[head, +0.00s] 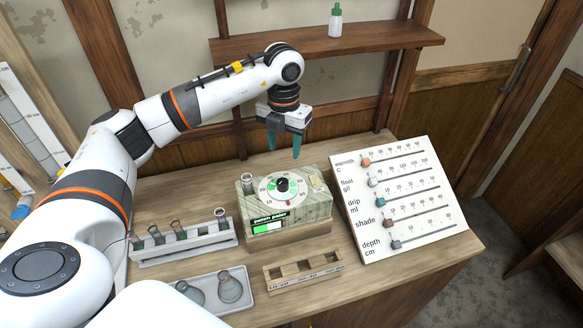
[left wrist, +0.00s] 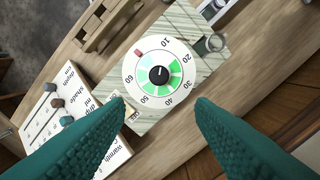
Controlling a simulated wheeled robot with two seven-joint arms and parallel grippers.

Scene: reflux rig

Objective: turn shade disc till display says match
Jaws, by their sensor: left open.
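The shade disc (head: 268,196) is a white dial with green segments, numbers around it and a black centre knob (head: 282,184). It sits on top of a pale, wood-grained box (head: 319,208). In the left wrist view the disc (left wrist: 134,72) faces the camera, with a red mark near its upper left rim. The display (head: 268,226) on the box front seems to read "patch paler" above a part-green bar. My left gripper (head: 284,147) is open and empty, pointing down above and behind the disc. Its teal fingers (left wrist: 160,108) are apart from the knob. My right gripper is not in view.
A vial (head: 247,180) stands at the box's left corner. A rack of tubes (head: 184,240), a tray with flasks (head: 210,291) and an empty wooden rack (head: 303,270) stand nearby. A slider board (head: 395,200) leans at right. A shelf (head: 325,42) holds a bottle (head: 335,22).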

